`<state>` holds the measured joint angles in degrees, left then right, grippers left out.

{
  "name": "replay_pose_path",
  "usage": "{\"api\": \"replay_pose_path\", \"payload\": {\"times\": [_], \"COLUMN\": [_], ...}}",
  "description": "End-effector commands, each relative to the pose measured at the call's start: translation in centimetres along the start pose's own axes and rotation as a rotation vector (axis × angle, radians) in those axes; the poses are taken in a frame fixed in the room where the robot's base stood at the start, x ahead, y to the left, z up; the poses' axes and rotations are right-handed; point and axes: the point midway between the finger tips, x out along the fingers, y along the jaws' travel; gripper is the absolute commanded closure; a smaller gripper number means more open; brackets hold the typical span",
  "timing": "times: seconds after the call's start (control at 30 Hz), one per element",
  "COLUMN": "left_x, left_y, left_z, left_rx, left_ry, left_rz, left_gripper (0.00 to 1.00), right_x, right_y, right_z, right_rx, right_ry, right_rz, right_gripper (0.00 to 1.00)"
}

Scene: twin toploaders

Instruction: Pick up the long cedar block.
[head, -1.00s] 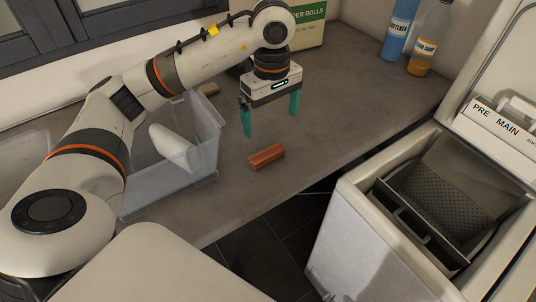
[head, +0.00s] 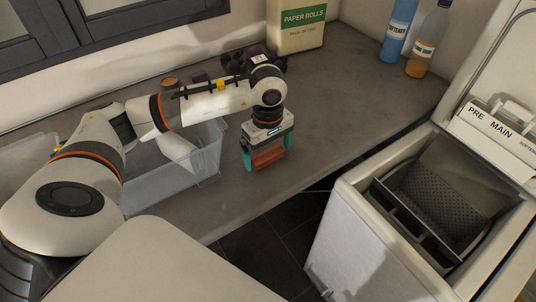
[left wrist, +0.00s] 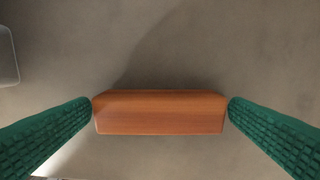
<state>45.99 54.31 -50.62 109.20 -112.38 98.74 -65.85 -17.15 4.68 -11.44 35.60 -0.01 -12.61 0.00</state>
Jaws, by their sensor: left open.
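The long cedar block (head: 267,157) is a reddish-brown wooden bar lying on the grey counter. My left gripper (head: 267,163) is over it, pointing down, with its green fingers open at the block's two ends. In the left wrist view the block (left wrist: 160,112) lies crosswise between the fingertips of the left gripper (left wrist: 160,108). The fingertips are very close to both ends; I cannot tell whether they touch. The block looks to rest on the counter. My right gripper is not in view.
A clear plastic bin (head: 175,185) stands left of the gripper with a white item in it. A paper rolls box (head: 297,25), a blue bottle (head: 398,30) and an orange bottle (head: 428,42) stand at the back. The open toploader (head: 400,225) is at right, past the counter edge.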

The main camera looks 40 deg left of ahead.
Motion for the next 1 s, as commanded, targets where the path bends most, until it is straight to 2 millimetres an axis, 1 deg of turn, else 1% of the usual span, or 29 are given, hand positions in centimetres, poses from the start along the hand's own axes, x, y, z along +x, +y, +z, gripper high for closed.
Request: {"api": "replay_pose_path", "payload": {"times": [0.07, 0.17, 0.3, 0.33, 0.57, 0.67, 0.77, 0.9, 1.0], "left_x": [0.0, 0.0, 0.0, 0.0, -0.2, -1.0, -2.6, -5.6, -7.4], "left_y": [0.0, 0.0, 0.0, 0.0, 0.0, -0.1, -0.1, -0.1, -0.1], "left_z": [0.0, 0.0, 0.0, 0.0, 0.0, 0.0, 0.1, 0.0, 0.0], "left_rx": [0.000, 0.000, 0.000, 0.000, 0.000, 0.000, 0.001, 0.001, 0.001], "left_ry": [0.000, 0.000, 0.000, 0.000, 0.000, -0.002, -0.003, -0.003, -0.002], "left_rz": [0.000, 0.000, 0.000, 0.000, -0.001, -0.003, -0.005, -0.007, -0.005], "left_gripper": [0.00, 0.15, 0.38, 0.40, 0.41, 0.41, 0.41, 0.41, 0.41], "right_x": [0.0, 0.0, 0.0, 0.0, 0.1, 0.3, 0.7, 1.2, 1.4], "right_y": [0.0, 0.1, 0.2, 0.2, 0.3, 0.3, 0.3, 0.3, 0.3], "right_z": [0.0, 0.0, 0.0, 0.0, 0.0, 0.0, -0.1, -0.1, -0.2], "right_rx": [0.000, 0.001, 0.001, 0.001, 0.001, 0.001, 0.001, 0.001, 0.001], "right_ry": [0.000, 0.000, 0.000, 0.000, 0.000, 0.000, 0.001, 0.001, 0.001], "right_rz": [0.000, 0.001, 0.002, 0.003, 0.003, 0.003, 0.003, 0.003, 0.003], "right_gripper": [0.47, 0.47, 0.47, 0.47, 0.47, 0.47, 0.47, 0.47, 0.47]}}
